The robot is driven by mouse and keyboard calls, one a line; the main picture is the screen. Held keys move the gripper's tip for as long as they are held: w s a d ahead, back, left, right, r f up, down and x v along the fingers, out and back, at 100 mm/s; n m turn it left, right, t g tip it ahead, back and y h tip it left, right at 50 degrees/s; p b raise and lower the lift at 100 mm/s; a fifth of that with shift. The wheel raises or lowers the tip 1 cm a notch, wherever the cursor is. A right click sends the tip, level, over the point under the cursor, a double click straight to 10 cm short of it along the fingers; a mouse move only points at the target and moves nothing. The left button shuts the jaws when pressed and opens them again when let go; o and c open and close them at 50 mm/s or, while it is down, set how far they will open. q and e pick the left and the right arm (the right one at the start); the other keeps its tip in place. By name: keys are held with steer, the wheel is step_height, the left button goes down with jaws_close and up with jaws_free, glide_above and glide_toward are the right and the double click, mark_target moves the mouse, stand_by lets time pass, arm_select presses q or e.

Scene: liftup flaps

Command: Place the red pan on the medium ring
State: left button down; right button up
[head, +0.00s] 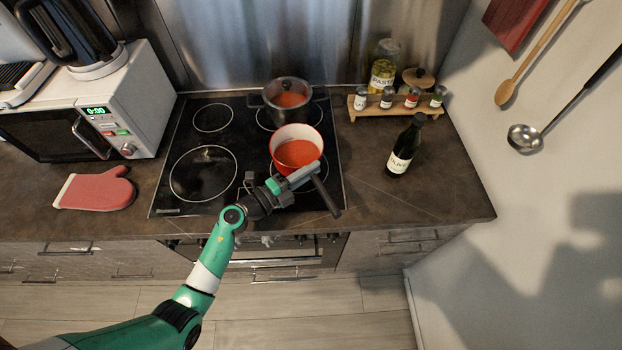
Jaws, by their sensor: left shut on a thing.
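The red pan (297,133) has a pale inside and holds red sauce. It is over the right side of the black cooktop (243,143), in front of a dark lidded pot (268,118); I cannot tell whether it touches the glass. My left gripper (305,176) is shut on the pan's dark handle (326,197), which points to the lower right. A large ring (172,180) at the front left and a small ring (213,131) at the back left are empty. The pan and my arm hide much of the front right. My right gripper is not in view.
The dark pot stands close behind the pan. A spice rack (393,112) and a dark bottle (404,148) stand on the right counter. A white microwave (135,100) and a red mitt (95,191) are at left. The left half of the cooktop is clear.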

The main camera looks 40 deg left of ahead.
arm_select(q)
steer(key=f, duration=0.1)
steer(key=f+b, duration=0.2)
steer(key=shift+w+f, duration=0.15)
steer(key=shift+w, duration=0.1)
steer(key=shift+f+b, duration=0.15)
steer(key=shift+b, duration=0.2)
steer(key=shift+s, duration=0.1)
steer(key=shift+f, duration=0.15)
steer(key=c, duration=0.8)
jaws_free()
steer(key=shift+c, duration=0.2)
